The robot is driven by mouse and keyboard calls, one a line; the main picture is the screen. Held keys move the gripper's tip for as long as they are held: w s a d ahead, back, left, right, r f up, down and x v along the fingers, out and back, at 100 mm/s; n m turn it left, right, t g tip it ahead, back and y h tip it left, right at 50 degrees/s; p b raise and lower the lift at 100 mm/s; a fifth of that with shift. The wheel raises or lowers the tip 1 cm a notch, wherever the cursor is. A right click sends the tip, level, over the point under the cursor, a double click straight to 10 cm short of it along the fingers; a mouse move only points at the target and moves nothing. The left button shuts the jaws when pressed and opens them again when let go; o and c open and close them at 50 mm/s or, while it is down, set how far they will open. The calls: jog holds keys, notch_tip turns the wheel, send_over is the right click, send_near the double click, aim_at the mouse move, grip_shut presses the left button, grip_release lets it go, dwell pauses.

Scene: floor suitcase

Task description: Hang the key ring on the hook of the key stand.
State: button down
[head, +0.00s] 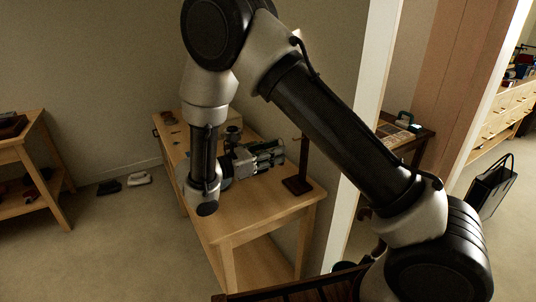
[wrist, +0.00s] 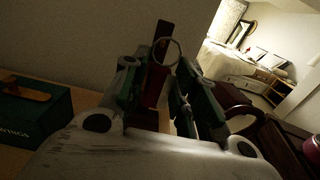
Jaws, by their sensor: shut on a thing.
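My gripper (head: 279,154) reaches over the wooden table toward the key stand (head: 303,160), a dark post on a square base near the table's right end. In the wrist view my gripper (wrist: 161,82) is shut on the key ring (wrist: 179,54), and the pale metal loop stands up between the fingertips. A dark red-brown upright strip (wrist: 162,30) shows behind and through the loop; it looks like the stand's post. The hook cannot be made out clearly, nor whether the ring touches it. Keys are hidden by the fingers.
The table (head: 265,207) has bare wood in front of the stand. A dark green box (wrist: 35,120) with a wooden piece on top lies at the left in the wrist view. A white door frame (head: 362,130) rises right of the table.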

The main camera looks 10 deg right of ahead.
jog(key=f+x, duration=0.1)
jog(key=x, duration=0.5)
jog(key=shift+w+f, duration=0.2)
jog(key=shift+w, duration=0.05)
dwell(0.4)
jog(key=shift+d, duration=0.15)
dwell(0.4)
jog(key=c, duration=1)
grip_release()
jog(key=shift+c, duration=0.2)
